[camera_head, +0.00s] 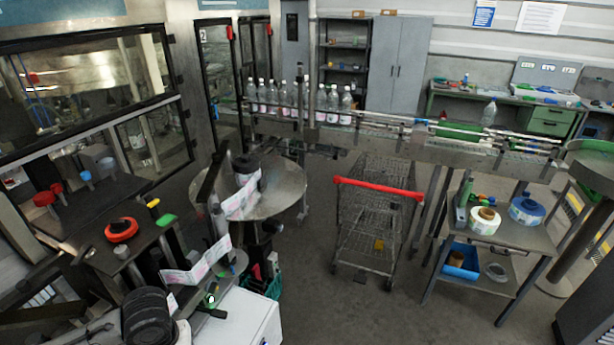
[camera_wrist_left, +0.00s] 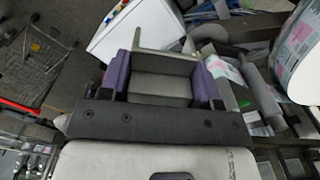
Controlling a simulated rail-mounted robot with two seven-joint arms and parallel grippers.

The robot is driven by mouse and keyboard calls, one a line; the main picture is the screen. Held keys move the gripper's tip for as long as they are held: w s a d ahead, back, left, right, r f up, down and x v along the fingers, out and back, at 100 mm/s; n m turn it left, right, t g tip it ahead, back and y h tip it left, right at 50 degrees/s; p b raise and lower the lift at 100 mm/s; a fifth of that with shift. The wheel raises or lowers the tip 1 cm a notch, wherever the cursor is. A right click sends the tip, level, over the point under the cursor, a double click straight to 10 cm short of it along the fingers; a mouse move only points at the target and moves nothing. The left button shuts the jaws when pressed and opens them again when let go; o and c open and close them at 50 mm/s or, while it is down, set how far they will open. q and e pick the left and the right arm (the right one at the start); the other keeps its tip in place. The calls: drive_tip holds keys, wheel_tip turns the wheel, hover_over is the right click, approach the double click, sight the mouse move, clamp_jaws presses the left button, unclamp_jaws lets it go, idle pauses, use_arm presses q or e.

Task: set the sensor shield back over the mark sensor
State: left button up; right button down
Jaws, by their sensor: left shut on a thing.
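In the left wrist view my left gripper (camera_wrist_left: 160,85) has its two purple-padded fingers on either side of a grey folded metal piece, the sensor shield (camera_wrist_left: 160,84). The gripper is shut on it. The shield has a flat plate and a raised edge that sticks out beyond the fingers. I cannot pick out the gripper or the shield for sure in the head view. A small dark fitting with a green light (camera_head: 210,299), possibly the mark sensor, sits by the label web (camera_head: 195,275) at lower left. My right gripper is in neither view.
A white cabinet (camera_head: 250,318) stands at the bottom, right of the web. A round steel table (camera_head: 285,185) lies behind it. A red-handled cart (camera_head: 375,215) stands in the middle; a side table (camera_head: 510,235) with reels is at right. Open floor lies before the cart.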

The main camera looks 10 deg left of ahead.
use_arm(q)
drive_tip(key=shift+w+a+f+n, duration=1.1)
drive_tip(key=shift+a+f+n, duration=0.65)
drive_tip(key=shift+a, duration=1.1)
drive_tip(key=shift+w+a+f+n, duration=1.2)
drive_tip(key=shift+a+f, duration=1.05)
drive_tip(key=shift+a, duration=0.6)
drive_tip(key=shift+w+a+f+n, duration=1)
drive_tip(key=shift+a+f+n, duration=0.8)
drive_tip(key=shift+a, duration=1.05)
drive_tip(key=shift+w+a+f+b, duration=0.25)
drive_tip(key=shift+a+f+b, duration=0.15)
drive_tip(key=shift+a+f, duration=0.3)
drive_tip(key=shift+w+f, duration=0.1)
drive_tip(key=shift+f, duration=0.05)
drive_tip(key=shift+w+a+f, duration=0.1)
drive_tip(key=shift+w+f, duration=0.05)
drive_tip(key=shift+f, duration=0.05)
